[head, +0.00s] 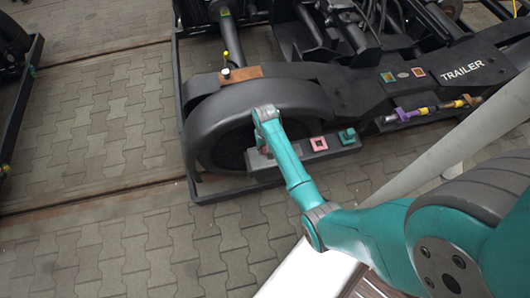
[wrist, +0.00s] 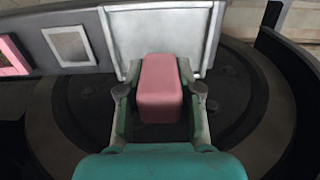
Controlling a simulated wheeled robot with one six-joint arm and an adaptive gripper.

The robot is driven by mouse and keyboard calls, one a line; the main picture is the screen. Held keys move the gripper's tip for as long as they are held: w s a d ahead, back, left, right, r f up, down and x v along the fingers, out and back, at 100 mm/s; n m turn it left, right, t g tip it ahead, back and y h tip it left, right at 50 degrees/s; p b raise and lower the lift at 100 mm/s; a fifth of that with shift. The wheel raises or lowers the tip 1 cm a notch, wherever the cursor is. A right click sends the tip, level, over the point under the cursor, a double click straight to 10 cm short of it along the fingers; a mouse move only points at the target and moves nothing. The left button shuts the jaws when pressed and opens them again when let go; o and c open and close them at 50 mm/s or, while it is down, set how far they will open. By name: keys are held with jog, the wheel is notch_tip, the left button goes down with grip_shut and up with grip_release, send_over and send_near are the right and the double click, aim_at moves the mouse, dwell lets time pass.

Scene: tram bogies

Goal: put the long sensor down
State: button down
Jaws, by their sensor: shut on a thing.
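My gripper (wrist: 160,72) is shut on a pink block (wrist: 160,88) with rounded edges, seen nearly end-on between the fingers in the wrist view. I take it to be the long sensor; its full length does not show. In the head view my arm reaches to the front of the dark bogie's wheel (head: 232,140). A grey bar beside the wheel carries a pink square (head: 318,143) and a green one (head: 346,135). Whether the held block touches anything cannot be told.
In the wrist view, a white-framed square (wrist: 69,46) and a pink-framed square (wrist: 12,57) lie left of my gripper. The bogie frame marked TRAILER (head: 461,70) has a purple-and-yellow rod (head: 425,110) along its side. Paving (head: 110,130) at left is clear.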

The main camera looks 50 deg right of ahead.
aim_at(265, 153)
jog(key=shift+f, duration=2.15)
jog(key=shift+f, duration=0.15)
jog(key=c, duration=0.8)
grip_release()
